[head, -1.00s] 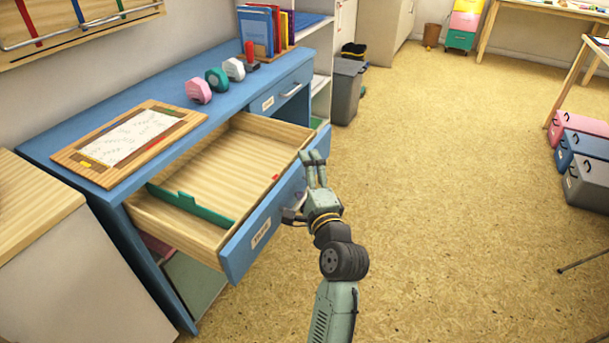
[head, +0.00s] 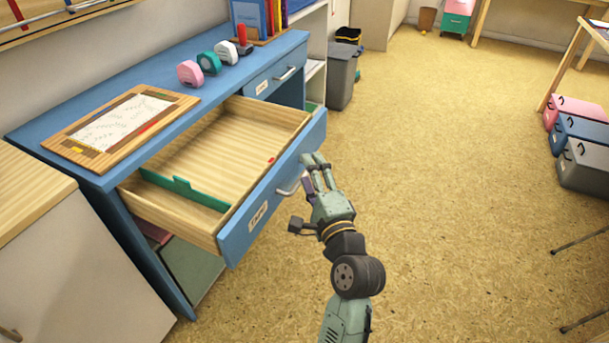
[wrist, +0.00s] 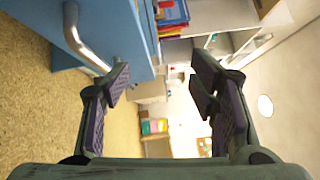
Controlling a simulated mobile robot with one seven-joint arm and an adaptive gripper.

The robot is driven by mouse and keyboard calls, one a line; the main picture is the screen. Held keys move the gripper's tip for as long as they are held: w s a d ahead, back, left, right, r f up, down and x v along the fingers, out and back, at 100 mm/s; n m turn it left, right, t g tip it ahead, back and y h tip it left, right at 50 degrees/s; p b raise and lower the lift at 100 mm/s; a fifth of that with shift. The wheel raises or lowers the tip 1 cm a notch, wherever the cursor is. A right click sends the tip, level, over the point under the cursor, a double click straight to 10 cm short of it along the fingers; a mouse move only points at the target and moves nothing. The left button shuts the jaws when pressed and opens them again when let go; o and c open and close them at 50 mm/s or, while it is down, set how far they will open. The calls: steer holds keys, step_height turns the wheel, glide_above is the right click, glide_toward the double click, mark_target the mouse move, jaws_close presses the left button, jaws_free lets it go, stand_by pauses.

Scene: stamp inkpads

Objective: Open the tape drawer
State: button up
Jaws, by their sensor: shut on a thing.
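The tape drawer (head: 236,238) is pulled well out of the blue desk, its pale wooden inside showing. It holds a green divider (head: 185,188) and a small red piece (head: 271,160). A label is on its blue front; the print is too small to read. The metal handle (head: 288,188) is on that front. My gripper (head: 314,162) is close beside the handle, outside the drawer. In the wrist view my gripper (wrist: 160,82) has its fingers apart, with nothing seen between them. A handle (wrist: 80,40) shows outside the left finger, its end partly hidden by the fingertip.
On the desk (head: 85,165) lie a framed sheet (head: 122,125) and pink, teal and white rollers (head: 208,62). A shut drawer (head: 275,77) is behind the open one. A grey bin (head: 341,78) stands beyond. Boxes (head: 582,168) are at right. The floor between is clear.

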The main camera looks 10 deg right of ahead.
steer(key=shift+s+d+f, duration=0.1)
steer(key=shift+s+f, duration=0.2)
steer(key=shift+s, duration=0.55)
steer(key=shift+s+d+f, duration=0.1)
steer(key=shift+s+f, duration=0.15)
steer(key=shift+s, duration=0.65)
steer(key=shift+s+f, duration=0.3)
steer(key=shift+s, duration=0.55)
steer(key=shift+f, duration=0.2)
